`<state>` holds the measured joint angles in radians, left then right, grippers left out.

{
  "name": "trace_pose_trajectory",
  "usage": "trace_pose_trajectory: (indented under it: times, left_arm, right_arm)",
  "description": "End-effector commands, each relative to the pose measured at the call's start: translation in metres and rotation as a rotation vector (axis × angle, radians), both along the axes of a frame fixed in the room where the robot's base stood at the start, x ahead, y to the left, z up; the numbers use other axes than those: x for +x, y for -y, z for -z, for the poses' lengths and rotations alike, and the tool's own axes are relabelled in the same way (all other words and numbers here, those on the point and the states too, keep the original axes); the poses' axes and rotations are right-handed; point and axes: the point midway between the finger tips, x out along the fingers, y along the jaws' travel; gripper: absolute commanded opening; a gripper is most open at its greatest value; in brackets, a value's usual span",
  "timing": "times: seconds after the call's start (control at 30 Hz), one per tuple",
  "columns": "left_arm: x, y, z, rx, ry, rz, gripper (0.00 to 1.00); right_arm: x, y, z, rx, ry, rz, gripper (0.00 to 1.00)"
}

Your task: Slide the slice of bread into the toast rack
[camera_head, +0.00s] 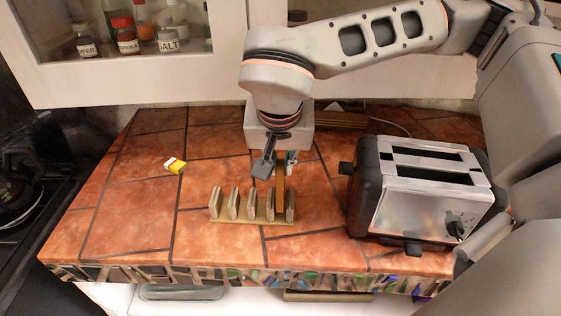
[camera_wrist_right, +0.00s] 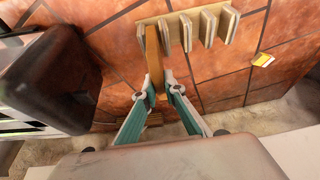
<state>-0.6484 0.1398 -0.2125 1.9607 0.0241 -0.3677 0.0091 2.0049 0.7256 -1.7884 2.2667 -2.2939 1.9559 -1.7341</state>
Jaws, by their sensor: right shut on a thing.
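The slice of bread (camera_head: 280,187) is a thin brown slab, upright and seen edge-on; it also shows in the right wrist view (camera_wrist_right: 154,58). My right gripper (camera_head: 278,163) is shut on its rear part, with a finger on each side in the wrist view (camera_wrist_right: 157,92). The tan toast rack (camera_head: 240,220) stands on the counter with several upright dividers; it also shows in the wrist view (camera_wrist_right: 187,29). The bread's front part is at the rack's rightmost slot in the head view, between the last two dividers. Its bottom edge is hidden. My left gripper is out of view.
A black and silver toaster (camera_head: 420,190) stands close to the right of the rack. A cabinet with spice jars (camera_head: 127,40) is behind. The counter left of the rack is clear.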

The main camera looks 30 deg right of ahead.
Motion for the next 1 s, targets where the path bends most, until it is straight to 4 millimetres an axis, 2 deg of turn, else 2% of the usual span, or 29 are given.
trace_pose_trajectory:
  times: [1.0]
  left_arm:
    - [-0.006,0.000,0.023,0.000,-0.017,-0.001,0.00]
  right_arm:
    - [0.000,0.000,0.028,-0.001,-0.002,-0.001,0.02]
